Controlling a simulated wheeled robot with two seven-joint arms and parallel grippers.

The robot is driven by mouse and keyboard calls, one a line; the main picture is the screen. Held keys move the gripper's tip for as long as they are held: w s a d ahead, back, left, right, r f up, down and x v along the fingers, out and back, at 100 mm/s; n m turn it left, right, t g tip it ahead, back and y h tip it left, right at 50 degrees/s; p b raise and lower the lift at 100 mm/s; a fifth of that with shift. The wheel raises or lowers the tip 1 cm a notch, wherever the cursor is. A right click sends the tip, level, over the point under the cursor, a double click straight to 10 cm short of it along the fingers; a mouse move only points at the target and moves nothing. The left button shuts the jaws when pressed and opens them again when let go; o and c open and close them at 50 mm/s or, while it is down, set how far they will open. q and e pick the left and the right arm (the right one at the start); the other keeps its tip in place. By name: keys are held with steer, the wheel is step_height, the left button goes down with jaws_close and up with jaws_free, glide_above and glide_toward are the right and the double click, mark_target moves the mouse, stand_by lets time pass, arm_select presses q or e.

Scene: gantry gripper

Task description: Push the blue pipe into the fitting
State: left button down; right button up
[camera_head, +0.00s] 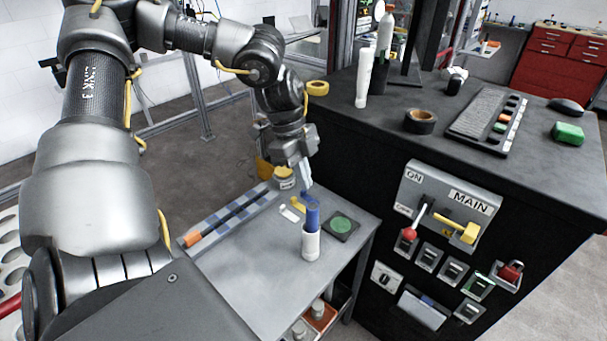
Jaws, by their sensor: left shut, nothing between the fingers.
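The blue pipe (313,217) stands upright in the top of the white fitting (311,245), with its upper part showing above the rim. The fitting stands on the grey side table (245,290). My left gripper (307,188) is shut and empty, pointing down just above the top of the blue pipe. I cannot tell whether its fingertips touch the pipe. My right gripper is not in view.
A dark square with a green disc (341,225) lies right of the fitting. A blue-grey strip with an orange-tipped rod (200,235) lies to the left. The black cabinet (370,160) with switches and levers rises to the right. The table's front left is clear.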

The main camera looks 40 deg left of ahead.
mark_target(311, 206)
arm_select(q)
steer(key=shift+b+x, duration=1.35)
steer(key=shift+x, duration=1.15)
steer(key=shift+f+b, duration=0.75)
steer(key=shift+b, duration=0.05)
steer(key=shift+r, duration=0.15)
steer(key=shift+r+p, duration=0.65)
steer(key=shift+r, duration=0.8)
steer(key=b+v, duration=0.1)
steer(key=v, duration=0.9)
steer(key=shift+r, duration=0.4)
steer(key=shift+a, duration=0.1)
